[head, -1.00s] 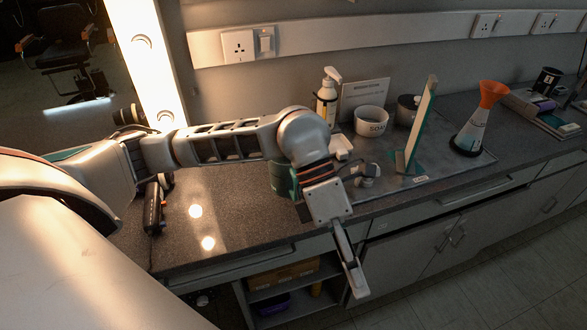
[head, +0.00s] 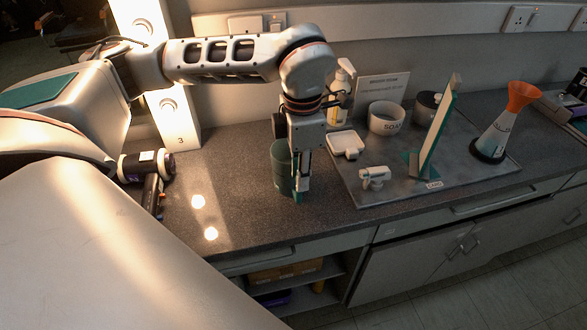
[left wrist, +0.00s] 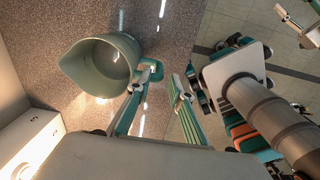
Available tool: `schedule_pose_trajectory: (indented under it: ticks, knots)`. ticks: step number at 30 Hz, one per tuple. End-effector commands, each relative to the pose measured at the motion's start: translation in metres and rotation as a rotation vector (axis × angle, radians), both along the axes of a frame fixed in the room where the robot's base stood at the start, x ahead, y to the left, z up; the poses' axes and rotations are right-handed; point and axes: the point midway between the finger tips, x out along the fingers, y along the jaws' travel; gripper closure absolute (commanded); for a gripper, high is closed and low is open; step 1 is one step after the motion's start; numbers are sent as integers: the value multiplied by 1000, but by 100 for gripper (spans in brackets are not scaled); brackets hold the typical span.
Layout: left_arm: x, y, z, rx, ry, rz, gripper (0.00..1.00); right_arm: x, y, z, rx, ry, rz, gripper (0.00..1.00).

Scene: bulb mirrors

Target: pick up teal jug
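The teal jug (head: 281,168) stands upright on the dark counter, partly hidden behind my left gripper (head: 299,192) in the head view. In the left wrist view the jug (left wrist: 82,76) shows its open mouth, and its handle points toward my fingers. My left gripper (left wrist: 170,74) is open, with its two fingers apart. One fingertip overlaps the handle in that view; I cannot tell whether it touches. The jug is not held. My right gripper does not show clearly in either view.
An orange-topped cone (head: 497,130) stands farther right. A black hair tool (head: 150,193) lies left. Counter between is clear.

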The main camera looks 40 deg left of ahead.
Motion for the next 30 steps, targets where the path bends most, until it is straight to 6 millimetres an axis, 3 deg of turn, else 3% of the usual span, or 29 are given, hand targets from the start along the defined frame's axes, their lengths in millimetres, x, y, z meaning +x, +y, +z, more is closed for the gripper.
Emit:
schedule_pose_trajectory:
  ticks: [12, 22, 23, 25, 30]
  knots:
    - [-1, 2, -53, -1, 3, 0, 79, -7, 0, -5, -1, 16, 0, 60]
    - [-1, 1, -61, -1, 1, -1, 79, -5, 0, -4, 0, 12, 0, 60]
    - [-1, 1, -61, -1, 1, -1, 82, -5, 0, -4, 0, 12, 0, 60]
    - [-1, 1, -60, -1, 1, -1, 100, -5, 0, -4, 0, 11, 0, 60]
    - [0, 1, -60, -1, -2, -1, 100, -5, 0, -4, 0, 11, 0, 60]
